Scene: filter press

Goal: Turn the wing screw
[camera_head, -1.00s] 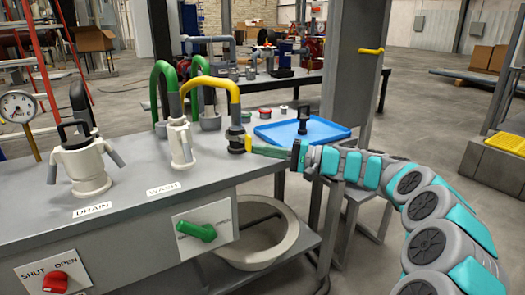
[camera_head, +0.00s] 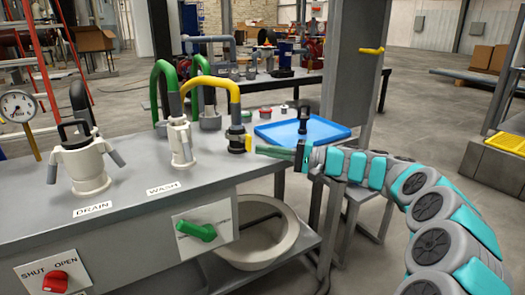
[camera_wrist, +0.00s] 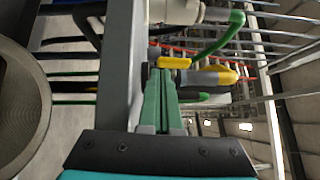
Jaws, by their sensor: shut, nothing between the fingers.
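A small yellow tab, which looks like the wing screw (camera_head: 248,144), stands on the side of the dark fitting (camera_head: 236,138) under the yellow hose at the bench's right end. It also shows in the wrist view (camera_wrist: 174,62), just beyond the fingertips. My gripper (camera_head: 258,150) reaches in from the right with its green fingers pointing at the tab. In the wrist view my gripper (camera_wrist: 160,74) is shut with its fingers together and nothing between them. The tips are close to the tab; I cannot tell whether they touch it.
A blue tray (camera_head: 300,131) lies behind my gripper, with a dark upright part (camera_head: 304,117) at it. The WASH fitting (camera_head: 180,143) and DRAIN fitting (camera_head: 84,165) stand to the left. A green handle (camera_head: 196,231) is on the bench front. A grey post (camera_head: 350,70) rises behind.

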